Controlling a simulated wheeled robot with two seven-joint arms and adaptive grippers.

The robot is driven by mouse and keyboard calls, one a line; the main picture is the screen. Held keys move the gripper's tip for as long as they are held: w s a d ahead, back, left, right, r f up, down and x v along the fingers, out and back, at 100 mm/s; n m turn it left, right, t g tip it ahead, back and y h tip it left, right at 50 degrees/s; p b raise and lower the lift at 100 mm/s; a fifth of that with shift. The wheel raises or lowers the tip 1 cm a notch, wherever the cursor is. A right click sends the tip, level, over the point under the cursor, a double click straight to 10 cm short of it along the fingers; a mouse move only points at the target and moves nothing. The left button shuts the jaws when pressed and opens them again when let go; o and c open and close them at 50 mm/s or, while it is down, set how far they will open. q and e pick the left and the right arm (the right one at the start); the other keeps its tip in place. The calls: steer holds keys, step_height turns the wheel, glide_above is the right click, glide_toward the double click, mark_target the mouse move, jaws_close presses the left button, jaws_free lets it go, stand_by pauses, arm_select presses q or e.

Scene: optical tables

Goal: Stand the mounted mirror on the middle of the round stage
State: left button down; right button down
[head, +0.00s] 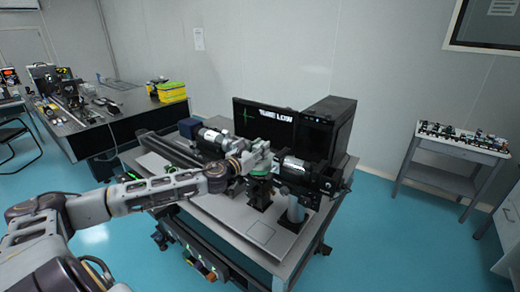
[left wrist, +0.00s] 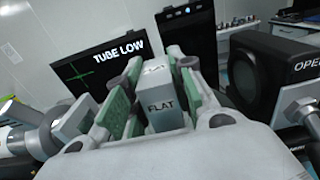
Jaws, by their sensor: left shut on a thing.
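My left gripper (head: 262,165) is over the middle of the near optical table, between two horizontal tubes. In the left wrist view its green-padded fingers (left wrist: 153,100) are shut on a grey block marked FLAT (left wrist: 166,118), which I take for the mounted mirror. The block looks upright between the pads. In the head view the fingers hide most of it. A dark stand (head: 260,194) shows just below the gripper; its top is hidden, so I cannot tell whether it is the round stage or whether the mirror touches it. My right gripper is not in view.
A silver tube (head: 213,139) lies left of the gripper and a dark, silver-ended tube (head: 312,175) on a post lies right, both close. A monitor (head: 283,125) reading TUBE LOW and a black case (head: 335,125) stand behind. The table's front (head: 225,215) has bare room.

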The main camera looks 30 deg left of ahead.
arm_select(q)
steer(key=shift+f, duration=0.1)
steer(key=c, duration=1.2)
jaws_free()
steer(key=shift+s+a, duration=0.35)
steer(key=shift+s, duration=0.4)
steer(key=shift+s+d, duration=0.3)
steer(key=shift+s, duration=0.5)
steer(key=shift+s, duration=0.25)
steer(key=shift+s+p, duration=0.45)
steer(key=shift+p, duration=0.05)
steer(key=shift+s+a+p, duration=0.15)
steer(key=shift+s+p, duration=0.45)
steer(key=shift+s, duration=0.15)
